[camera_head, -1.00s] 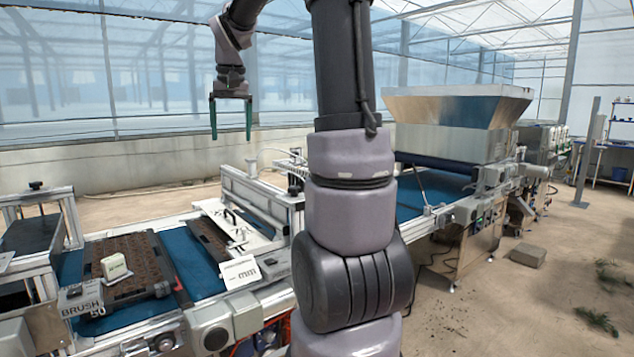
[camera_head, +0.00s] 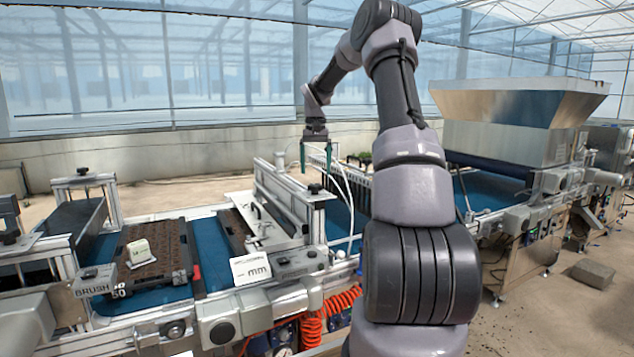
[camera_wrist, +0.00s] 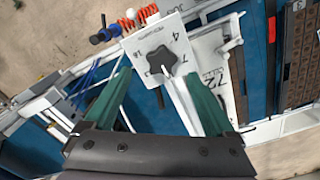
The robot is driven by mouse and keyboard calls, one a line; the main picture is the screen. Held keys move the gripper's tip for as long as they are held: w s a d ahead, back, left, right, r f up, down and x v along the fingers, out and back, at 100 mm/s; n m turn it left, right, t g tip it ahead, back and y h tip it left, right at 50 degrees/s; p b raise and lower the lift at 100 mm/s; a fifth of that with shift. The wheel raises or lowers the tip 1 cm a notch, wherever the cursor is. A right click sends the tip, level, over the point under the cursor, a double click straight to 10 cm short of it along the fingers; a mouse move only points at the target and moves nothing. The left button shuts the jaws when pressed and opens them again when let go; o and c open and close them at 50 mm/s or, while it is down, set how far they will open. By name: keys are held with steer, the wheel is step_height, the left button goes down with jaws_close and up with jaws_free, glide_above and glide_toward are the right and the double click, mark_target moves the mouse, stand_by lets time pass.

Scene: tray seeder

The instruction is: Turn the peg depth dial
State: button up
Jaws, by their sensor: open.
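The peg depth dial is a dark lobed knob (camera_wrist: 161,62) on a white plate (camera_wrist: 140,47) with printed numbers, seen in the wrist view. In the head view a small dark knob (camera_head: 314,188), which looks like the same dial, tops the post of the white frame. My gripper (camera_head: 315,163) hangs pointing down above it with green fingers apart. In the wrist view my gripper (camera_wrist: 160,74) is open and empty, with the dial between the fingers in the picture. The fingers appear clear of the knob; the exact height gap is hard to judge.
A brown seed tray (camera_head: 160,275) lies on the blue belt (camera_head: 208,262) at left, with a pale block (camera_head: 140,252) on it. A white "mm" sign (camera_head: 250,269) stands at the front edge. Orange coiled hoses (camera_head: 318,322) hang below. A metal hopper (camera_head: 515,108) stands at right.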

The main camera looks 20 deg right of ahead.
mark_target(315, 184)
step_height(315, 184, down, 5)
steer(key=shift+a+f, duration=0.1)
stand_by(0.3)
steer(key=c, duration=1.4)
